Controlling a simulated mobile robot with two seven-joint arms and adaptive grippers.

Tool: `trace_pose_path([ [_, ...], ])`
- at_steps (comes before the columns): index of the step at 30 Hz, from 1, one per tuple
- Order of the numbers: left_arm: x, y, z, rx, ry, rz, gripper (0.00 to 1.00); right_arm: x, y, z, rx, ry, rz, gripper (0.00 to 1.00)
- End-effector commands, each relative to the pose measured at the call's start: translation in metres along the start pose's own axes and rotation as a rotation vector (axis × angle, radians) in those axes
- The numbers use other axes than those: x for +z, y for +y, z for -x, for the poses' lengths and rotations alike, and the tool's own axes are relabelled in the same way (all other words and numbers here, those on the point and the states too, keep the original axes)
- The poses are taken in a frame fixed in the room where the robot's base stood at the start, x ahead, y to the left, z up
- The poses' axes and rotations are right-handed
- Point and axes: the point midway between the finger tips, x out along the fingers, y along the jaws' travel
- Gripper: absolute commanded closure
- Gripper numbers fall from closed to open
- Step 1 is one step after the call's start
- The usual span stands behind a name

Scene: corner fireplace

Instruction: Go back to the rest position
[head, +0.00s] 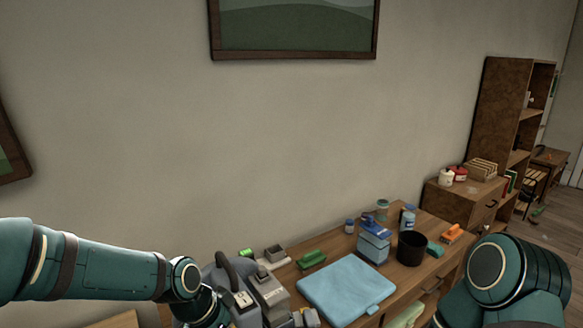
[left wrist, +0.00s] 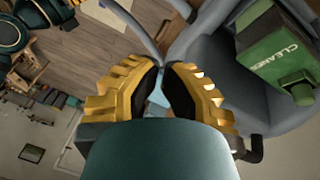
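My left gripper (left wrist: 162,72) shows in the left wrist view, with ribbed yellow fingers and dark pads. Its fingertips are close together with a narrow gap. Something light blue (left wrist: 157,97) shows in the gap; I cannot tell whether it is between the pads or behind them. In the head view my left arm comes in from the left and bends down at the lower edge, with its gripper out of sight. At the lower right only part of my right arm shows; its gripper is out of view.
A green cleaner container (left wrist: 272,55) is by a grey chair (left wrist: 215,60) in the left wrist view. A shelf (head: 495,110) stands right.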

Motion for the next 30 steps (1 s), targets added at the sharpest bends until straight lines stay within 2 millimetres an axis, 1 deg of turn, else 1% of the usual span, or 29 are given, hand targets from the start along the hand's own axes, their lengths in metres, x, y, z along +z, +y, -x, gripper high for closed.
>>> trace_pose_path([
  [1,0.009,0.0,-0.028,0.016,-0.002,0.059,1.0,0.001,0.001,-0.003,0.0,-0.002,0.0,0.0],
  [2,0.014,0.0,-0.043,0.022,0.001,0.099,1.0,0.002,0.002,-0.004,0.0,-0.003,0.001,0.0],
  [3,0.022,0.001,-0.065,0.029,0.006,0.159,1.0,0.003,0.002,-0.006,0.0,-0.004,0.001,0.0],
  [4,0.028,0.001,-0.081,0.032,0.011,0.208,1.0,0.003,0.003,-0.007,0.0,-0.005,0.001,0.0],
  [5,0.036,0.002,-0.099,0.035,0.013,0.258,1.0,0.004,0.003,-0.009,0.0,-0.006,0.001,0.0],
  [6,0.048,0.004,-0.121,0.037,0.014,0.329,1.0,0.004,0.004,-0.011,0.0,-0.007,0.002,0.0],
  [8,0.067,0.008,-0.152,0.034,0.019,0.434,1.0,0.005,0.005,-0.014,0.001,-0.009,0.002,0.0],
  [9,0.08,0.011,-0.17,0.029,0.018,0.5,1.0,0.006,0.006,-0.015,0.001,-0.01,0.003,0.0],
  [12,0.11,0.018,-0.204,0.009,0.022,0.64,1.0,0.007,0.007,-0.019,0.001,-0.012,0.003,0.0],
  [15,0.133,0.023,-0.224,-0.014,0.025,0.739,1.0,0.008,0.008,-0.021,0.001,-0.014,0.004,0.0],
  [18,0.146,0.026,-0.234,-0.03,0.028,0.796,1.0,0.009,0.008,-0.022,0.001,-0.015,0.004,0.0],
  [21,0.15,0.027,-0.237,-0.037,0.031,0.817,1.0,0.009,0.008,-0.022,0.001,-0.015,0.004,0.0],
  [30,0.15,0.027,-0.237,-0.037,0.031,0.817,1.0,0.009,0.008,-0.022,0.001,-0.015,0.004,0.0],
])
